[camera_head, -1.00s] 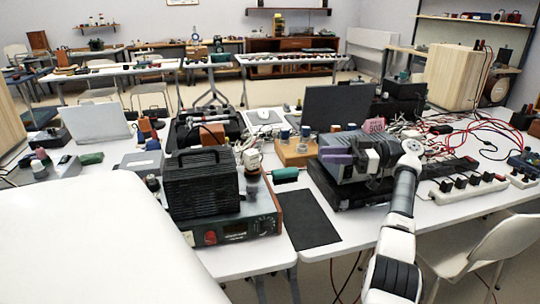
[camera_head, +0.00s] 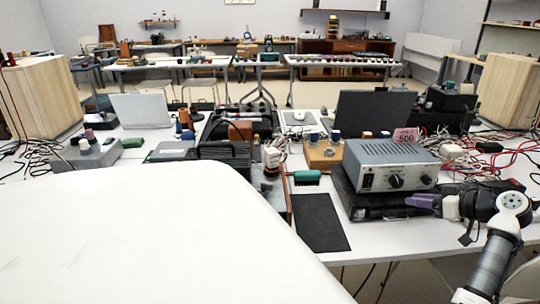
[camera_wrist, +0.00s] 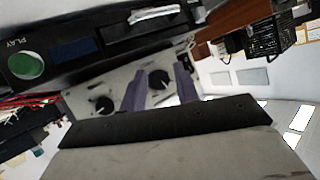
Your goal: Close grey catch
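A light grey bar (camera_wrist: 155,13), likely the grey catch, lies on the front of a black player unit (camera_wrist: 80,20) at the top of the wrist view. I cannot tell whether it is open or closed. In the head view the unit (camera_head: 352,203) lies under a grey amplifier (camera_head: 388,166), and its front is partly covered. My gripper (camera_wrist: 160,86) has two purple fingers apart, with nothing visible held between them. The amplifier's knobbed face shows behind the fingers. In the head view my gripper (camera_head: 415,204) is low before the unit's front right.
A black mat (camera_head: 318,222) lies left of the unit. A green block (camera_head: 307,177) and a wooden block (camera_head: 323,154) stand behind the mat. A dark laptop (camera_head: 372,112) stands behind the amplifier. A white surface (camera_head: 150,230) fills the lower left. Cables lie at the right.

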